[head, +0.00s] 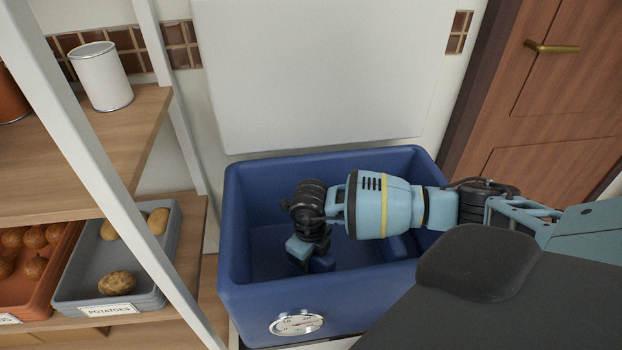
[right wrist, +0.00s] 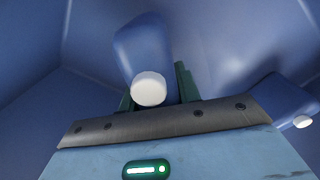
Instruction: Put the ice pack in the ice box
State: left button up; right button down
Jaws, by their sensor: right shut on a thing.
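The ice box (head: 236,215) is a blue open-topped tub with a round gauge on its front, in the middle of the head view. My right arm reaches over its right rim. My right gripper (head: 310,263) points down inside the box. In the right wrist view the gripper (right wrist: 157,92) is shut on a blue ice pack (right wrist: 140,48) with a white cap. Blue walls surround it there. A bit of this ice pack (head: 323,264) shows below the gripper in the head view. I cannot tell whether it touches the floor. My left gripper is not in view.
A second blue ice pack (right wrist: 283,98) with a white cap lies in the box, at right in the wrist view. A shelf (head: 75,190) with a white can (head: 101,77) and a potato tray (head: 150,280) stands left. A door (head: 550,100) is at right.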

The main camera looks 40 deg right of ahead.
aim_at(310, 266)
jog(key=shift+f, duration=1.8)
jog(key=shift+f+b, duration=0.1)
jog(key=shift+b, duration=0.2)
jog(key=shift+f, duration=0.1)
jog(key=c, duration=1)
grip_release()
notch_tip(310, 266, up, 12)
jog(key=shift+r+p, duration=0.2)
jog(key=shift+p, duration=0.45)
